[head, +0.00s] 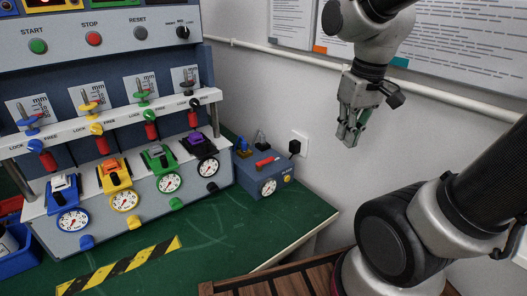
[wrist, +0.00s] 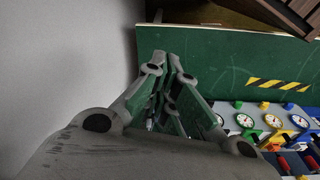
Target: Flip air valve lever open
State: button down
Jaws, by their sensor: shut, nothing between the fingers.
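The air valve box (head: 252,181) is a small blue-grey box with a round gauge on its front, at the right end of the green table in the head view. Its red lever (head: 265,161) lies across the top, near level. My gripper (head: 349,142) hangs in the air to the right of the box and higher in the picture, fingers pointing down, apart from the lever. It is shut and empty; the closed fingers also show in the wrist view (wrist: 167,62). I cannot make out the box or its lever in the wrist view, where my gripper covers much of the middle.
The test machine (head: 58,60) stands left of the box, with coloured clamps and several gauges. Black-and-yellow tape (head: 120,268) marks the green table (head: 215,240). A wall pipe (head: 300,58) runs behind my gripper. A wall socket (head: 300,139) sits right of the box.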

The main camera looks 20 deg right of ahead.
jog(key=w+a+f+n, duration=0.1)
jog(key=w+a+f, duration=0.2)
jog(key=w, duration=0.5)
jog(key=w+a+f, duration=0.4)
jog(key=w, duration=0.4)
jog(key=w+a+f+n, duration=0.1)
jog(key=w+a+f, duration=0.3)
jog(key=w, duration=0.5)
jog(key=shift+a+f+n+t+y, duration=0.25)
jog(key=shift+f+n+t+y, duration=0.05)
jog(key=shift+f+y, duration=0.1)
jog(key=w, duration=0.1)
jog(key=w+r+t, duration=0.1)
jog(key=w+r, duration=0.1)
jog(key=shift+w+a, duration=0.1)
jog(key=shift+a, duration=0.3)
jog(key=shift+f, duration=0.1)
jog(key=x, duration=1)
jog(key=shift+w+a, duration=0.15)
jog(key=shift+s+d, duration=0.25)
jog(key=shift+s, duration=0.35)
jog(key=shift+s+d, duration=0.25)
jog(key=shift+s, duration=0.4)
jog(key=shift+s+d, duration=0.2)
jog(key=shift+s, duration=0.45)
